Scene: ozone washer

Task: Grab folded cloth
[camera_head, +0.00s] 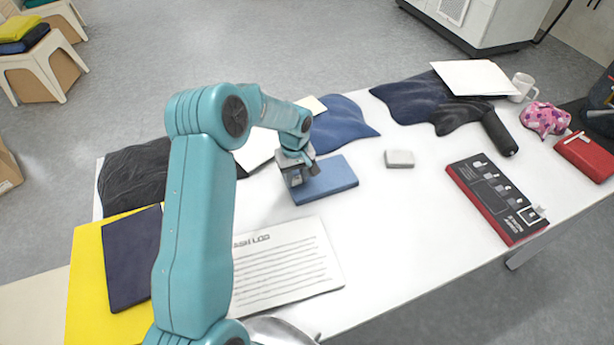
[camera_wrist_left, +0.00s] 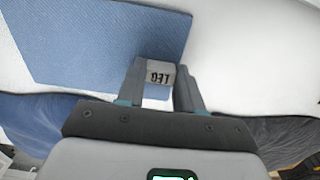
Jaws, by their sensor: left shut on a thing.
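A flat blue folded cloth (camera_head: 335,181) lies on the white table in the head view. It fills the upper left of the left wrist view (camera_wrist_left: 90,45). My left gripper (camera_head: 297,180) is low at the cloth's left end. In the left wrist view its two fingers (camera_wrist_left: 163,85) are on either side of a small grey block (camera_wrist_left: 158,75) with dark letters, at the cloth's edge, and are shut on it. I cannot tell whether the block is joined to the cloth. My right gripper is not in view.
A printed sheet (camera_head: 285,265) lies in front of the cloth, and a small grey block (camera_head: 399,158) lies to its right. A rumpled blue cloth (camera_head: 342,120) is behind. A red-and-black panel (camera_head: 495,200) is farther right. The table's middle is clear.

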